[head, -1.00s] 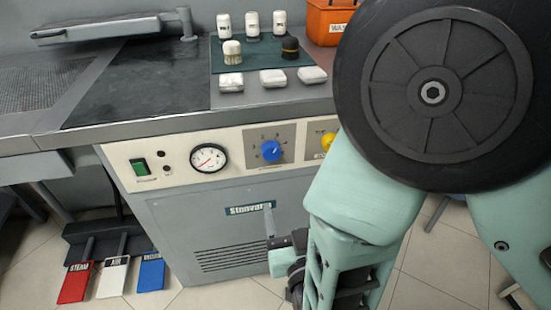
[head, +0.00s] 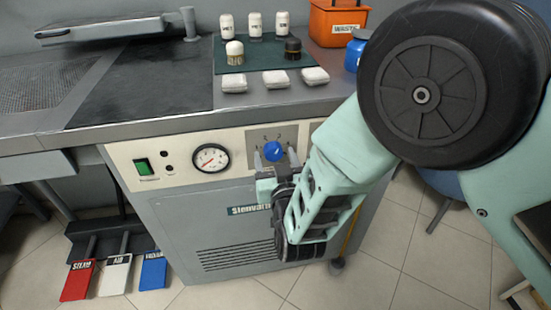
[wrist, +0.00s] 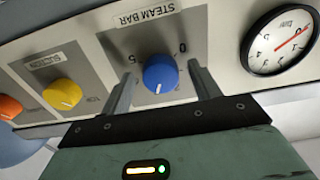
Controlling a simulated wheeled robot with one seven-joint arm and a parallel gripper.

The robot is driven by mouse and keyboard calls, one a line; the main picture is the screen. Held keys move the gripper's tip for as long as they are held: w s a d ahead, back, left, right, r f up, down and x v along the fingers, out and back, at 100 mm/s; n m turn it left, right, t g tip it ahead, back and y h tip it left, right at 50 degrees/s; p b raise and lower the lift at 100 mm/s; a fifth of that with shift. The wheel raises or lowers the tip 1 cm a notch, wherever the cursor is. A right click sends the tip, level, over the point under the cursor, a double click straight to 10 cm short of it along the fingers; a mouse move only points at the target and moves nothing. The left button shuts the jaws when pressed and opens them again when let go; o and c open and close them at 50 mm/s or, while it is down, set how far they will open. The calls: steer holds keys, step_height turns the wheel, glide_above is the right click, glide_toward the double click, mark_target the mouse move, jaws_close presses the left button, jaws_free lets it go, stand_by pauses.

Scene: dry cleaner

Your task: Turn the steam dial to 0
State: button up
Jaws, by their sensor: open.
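The blue steam dial (head: 274,151) is on the front panel of the steam unit, right of the gauge. In the wrist view, which is upside down, the dial (wrist: 160,74) sits under the "STEAM BAR" label (wrist: 146,19). Its white mark points to the bottom of that picture, away from the 0 (wrist: 183,48) at upper right and the 5 at upper left. My gripper (head: 275,160) is open in front of the panel. Its fingers (wrist: 161,78) stand on either side of the dial with visible gaps; I cannot tell whether they touch the panel.
The pressure gauge (head: 210,158) and green switch (head: 143,167) are left of the dial. In the wrist view, a yellow knob (wrist: 63,93) and an orange knob (wrist: 9,107) lie to the left. The counter edge (head: 180,126) overhangs the panel. Pedals (head: 115,275) stand on the floor.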

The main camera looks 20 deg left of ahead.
steer(key=c, duration=1)
steer(key=shift+o, duration=0.2)
steer(key=shift+n, duration=0.3)
